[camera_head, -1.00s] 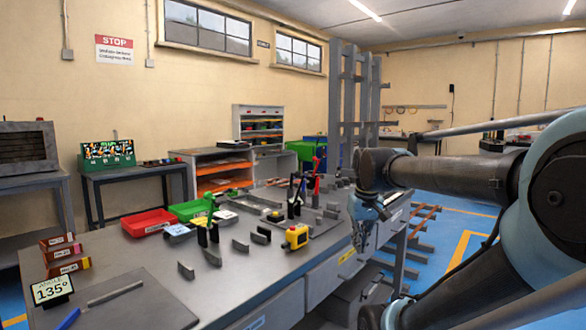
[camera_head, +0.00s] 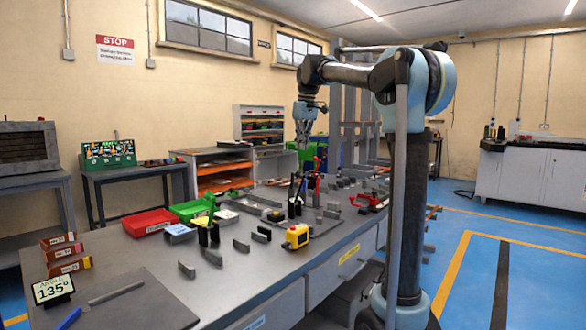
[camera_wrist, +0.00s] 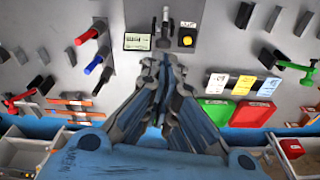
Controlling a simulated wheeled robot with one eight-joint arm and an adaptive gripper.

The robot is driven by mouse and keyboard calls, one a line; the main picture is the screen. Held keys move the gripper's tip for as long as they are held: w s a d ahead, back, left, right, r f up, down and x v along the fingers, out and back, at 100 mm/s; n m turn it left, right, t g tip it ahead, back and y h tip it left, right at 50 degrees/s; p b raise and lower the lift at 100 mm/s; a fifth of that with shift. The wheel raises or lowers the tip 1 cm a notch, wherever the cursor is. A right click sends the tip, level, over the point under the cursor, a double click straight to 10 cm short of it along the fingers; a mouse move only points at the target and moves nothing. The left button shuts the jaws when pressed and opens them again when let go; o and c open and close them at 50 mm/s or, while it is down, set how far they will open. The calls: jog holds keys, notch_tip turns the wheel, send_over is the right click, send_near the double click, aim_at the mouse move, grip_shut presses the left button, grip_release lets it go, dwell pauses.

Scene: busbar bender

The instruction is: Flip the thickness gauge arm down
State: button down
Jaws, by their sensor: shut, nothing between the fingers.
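My gripper (camera_head: 304,140) hangs above the bench from the raised arm, fingers pointing down. In the wrist view my gripper (camera_wrist: 163,62) has its fingers closed together and holds nothing. Just past the fingertips in the wrist view is a small unit with a display (camera_wrist: 137,41), an upright silver post (camera_wrist: 165,18) and a yellow round part (camera_wrist: 187,38). This looks like the thickness gauge, but I cannot tell for certain. Its arm's position is unclear, and I see no contact with the fingers. In the head view the gauge cannot be singled out among the bench tools.
Red (camera_wrist: 91,36) and blue (camera_wrist: 93,64) handles stand to the left of the fingers in the wrist view. Red (camera_head: 149,222) and green (camera_head: 190,210) trays lie along the bench's back edge. A yellow tool (camera_head: 296,236) and several grey metal pieces are near the front.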

jog(key=w+a+r+n, duration=0.1)
jog(key=w+a+r, duration=0.1)
jog(key=w+a, duration=0.2)
jog(key=shift+w+a+r, duration=0.2)
jog(key=shift+w+a, duration=0.1)
jog(key=shift+a, duration=0.3)
notch_tip(320, 180, down, 11)
jog(key=s+d, duration=0.1)
jog(key=shift+s+d+f, duration=0.2)
jog(key=shift+s+d, duration=0.1)
jog(key=shift+s, duration=0.1)
dwell(0.4)
